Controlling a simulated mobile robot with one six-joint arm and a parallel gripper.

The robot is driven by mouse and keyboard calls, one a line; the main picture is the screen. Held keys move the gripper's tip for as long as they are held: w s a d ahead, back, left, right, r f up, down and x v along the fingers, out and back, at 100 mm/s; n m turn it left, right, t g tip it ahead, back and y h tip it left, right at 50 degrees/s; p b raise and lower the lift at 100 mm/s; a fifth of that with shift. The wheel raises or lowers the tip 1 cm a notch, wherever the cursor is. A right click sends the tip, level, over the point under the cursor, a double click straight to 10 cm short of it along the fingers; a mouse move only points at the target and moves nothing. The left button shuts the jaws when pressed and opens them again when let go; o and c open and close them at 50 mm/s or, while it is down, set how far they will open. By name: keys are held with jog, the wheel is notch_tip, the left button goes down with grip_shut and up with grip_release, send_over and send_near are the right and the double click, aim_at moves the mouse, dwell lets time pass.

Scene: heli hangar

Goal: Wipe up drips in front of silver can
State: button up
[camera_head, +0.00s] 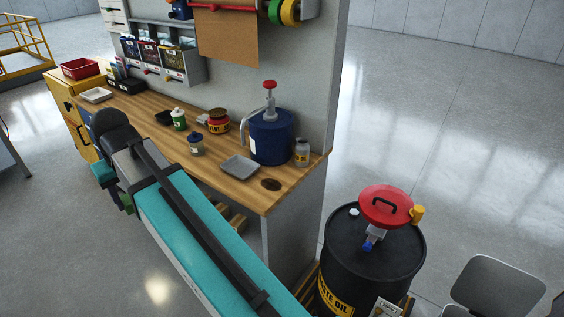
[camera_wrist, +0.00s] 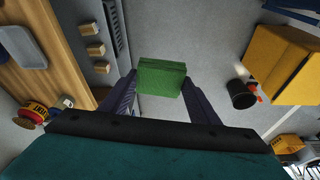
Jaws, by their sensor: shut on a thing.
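My gripper (camera_wrist: 161,92) is shut on a green sponge-like block (camera_wrist: 162,76), held between its two dark fingers in the wrist view. In the head view my arm hides most of the gripper, to the left of and apart from the bench front. A small silver-grey can (camera_head: 302,152) with a yellow label stands at the right end of the wooden bench (camera_head: 225,177). A dark, roundish drip patch (camera_head: 271,184) lies on the bench top in front of it, near the front edge. The wrist view does not show the can or the patch.
A grey tray (camera_head: 240,167) lies left of the patch, and a blue pump container (camera_head: 271,136) stands behind. Several small jars and cans stand further left. A black waste oil drum (camera_head: 372,253) with a red funnel stands right of the bench. Bare floor lies left.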

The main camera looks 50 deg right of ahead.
jog(key=shift+d, duration=0.1)
jog(key=d+f+n+p, duration=0.1)
jog(key=d+f+p, duration=0.1)
jog(key=d, duration=0.9)
jog(key=d+f+p, duration=0.2)
jog(key=d, duration=1)
jog(key=s+d+f+p, duration=0.2)
jog(key=s+d, duration=0.3)
jog(key=d, duration=0.6)
jog(key=s+d+f+p, duration=0.2)
jog(key=s+d, duration=0.3)
jog(key=d, duration=0.5)
jog(key=shift+d+f+n, duration=0.15)
jog(key=shift+d+n, duration=0.15)
jog(key=shift+d, duration=0.05)
